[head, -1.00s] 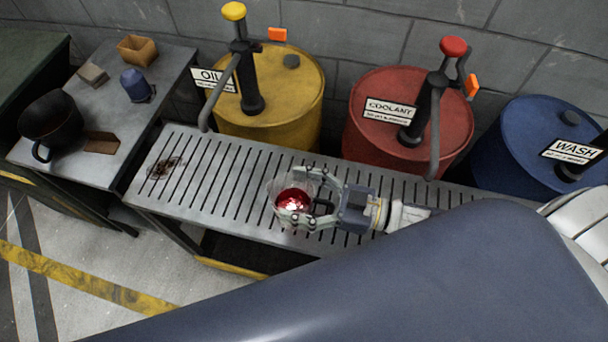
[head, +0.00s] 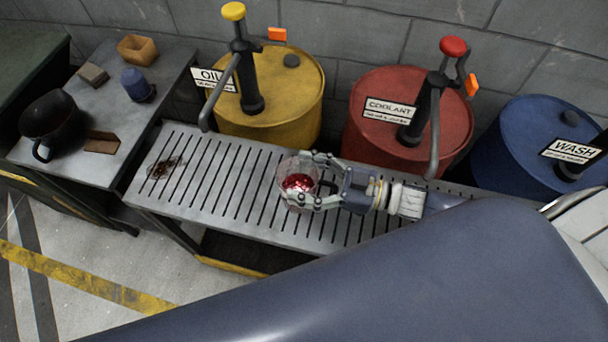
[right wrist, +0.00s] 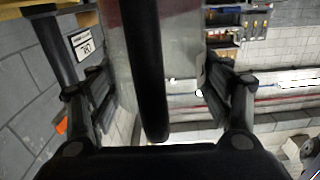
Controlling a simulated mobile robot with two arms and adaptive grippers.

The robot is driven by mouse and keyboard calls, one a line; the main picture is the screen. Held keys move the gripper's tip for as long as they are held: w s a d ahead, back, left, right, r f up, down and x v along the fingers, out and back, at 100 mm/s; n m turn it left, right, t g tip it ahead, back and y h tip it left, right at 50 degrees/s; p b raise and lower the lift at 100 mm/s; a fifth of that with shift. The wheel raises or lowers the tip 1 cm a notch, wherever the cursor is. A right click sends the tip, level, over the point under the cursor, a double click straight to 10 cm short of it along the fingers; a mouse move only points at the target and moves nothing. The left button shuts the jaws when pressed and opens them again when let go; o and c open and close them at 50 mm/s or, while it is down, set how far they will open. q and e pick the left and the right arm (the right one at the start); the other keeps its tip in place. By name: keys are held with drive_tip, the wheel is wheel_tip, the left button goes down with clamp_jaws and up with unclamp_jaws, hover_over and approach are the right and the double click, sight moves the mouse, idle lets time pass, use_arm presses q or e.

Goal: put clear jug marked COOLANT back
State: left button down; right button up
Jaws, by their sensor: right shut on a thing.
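The clear jug (head: 297,182) holds red liquid and shows in the head view over the slatted metal bench. My right gripper (head: 312,182) is shut on it, with its fingers around the jug from the right. In the right wrist view, the jug (right wrist: 120,45) and its dark handle (right wrist: 148,70) stand between my two fingers. I cannot tell whether the jug's base touches the slats. Its marking does not show in these views. The red drum (head: 395,145) behind has a COOLANT sign (head: 390,110). My left gripper is not in view.
A yellow OIL drum (head: 290,95) and a blue WASH drum (head: 530,125) stand beside the red one. The slatted bench (head: 215,205) is clear at left except for a dark stain. A side table (head: 75,155) holds a black jug (head: 48,120), a blue object and small blocks.

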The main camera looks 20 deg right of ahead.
sight(334, 185)
drive_tip(key=shift+f, duration=0.1)
drive_tip(key=o, duration=1.7)
drive_tip(key=shift+o, duration=0.2)
drive_tip(key=shift+r, duration=0.2)
drive_tip(key=shift+b+v, duration=0.35)
drive_tip(key=shift+v, duration=3.45)
drive_tip(key=shift+f, duration=0.1)
